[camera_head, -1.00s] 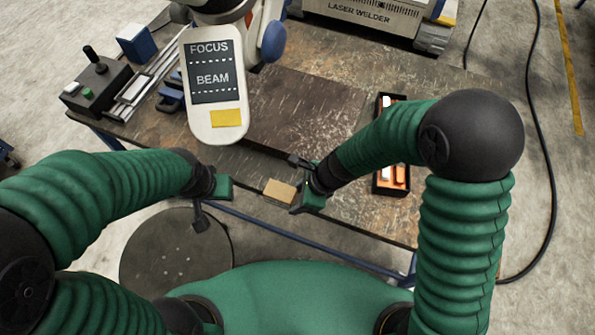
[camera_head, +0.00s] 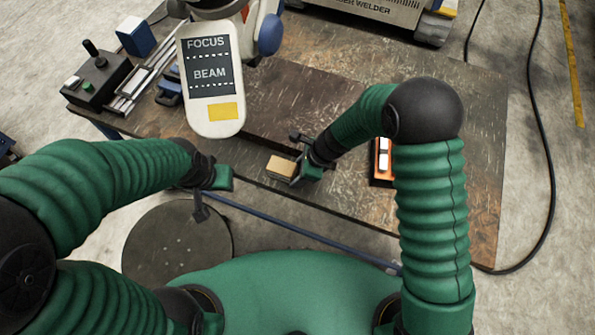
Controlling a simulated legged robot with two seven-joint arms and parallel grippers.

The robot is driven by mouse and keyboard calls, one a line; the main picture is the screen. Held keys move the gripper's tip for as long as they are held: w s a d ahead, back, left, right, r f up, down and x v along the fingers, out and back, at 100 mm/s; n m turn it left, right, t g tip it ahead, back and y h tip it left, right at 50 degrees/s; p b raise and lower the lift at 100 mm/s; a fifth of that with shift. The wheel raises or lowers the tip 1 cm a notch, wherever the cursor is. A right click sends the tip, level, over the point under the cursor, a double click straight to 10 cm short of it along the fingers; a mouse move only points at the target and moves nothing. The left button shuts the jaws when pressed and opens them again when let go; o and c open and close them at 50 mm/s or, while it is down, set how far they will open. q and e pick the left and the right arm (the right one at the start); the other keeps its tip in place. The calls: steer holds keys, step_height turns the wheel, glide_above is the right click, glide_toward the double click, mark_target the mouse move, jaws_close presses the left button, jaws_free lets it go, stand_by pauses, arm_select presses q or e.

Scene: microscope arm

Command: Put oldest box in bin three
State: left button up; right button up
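A small tan box (camera_head: 281,167) is near the front edge of the worktable (camera_head: 345,195). My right gripper (camera_head: 297,172) is at the box's right end and appears shut on it. The fingers are small and partly hidden, and no writing or date is readable on the box. My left gripper (camera_head: 226,178) hangs at the table's front edge, left of the box, with nothing seen in it; its fingers are too small to read. A dark tray with orange and white items (camera_head: 382,160) is partly behind my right arm. No bin number is readable.
A white panel reading FOCUS and BEAM (camera_head: 211,80) hangs above the table's left part. A black control box (camera_head: 97,80) and a blue block (camera_head: 137,38) are at the left. A laser welder (camera_head: 375,12) stands at the back. A round stool (camera_head: 178,245) is in front.

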steer(key=o, duration=0.4)
steer(key=shift+o, duration=0.2)
steer(key=shift+a, duration=0.1)
steer(key=shift+r, duration=0.25)
steer(key=p+v, duration=0.1)
steer(key=v, duration=1.1)
steer(key=shift+p, duration=0.35)
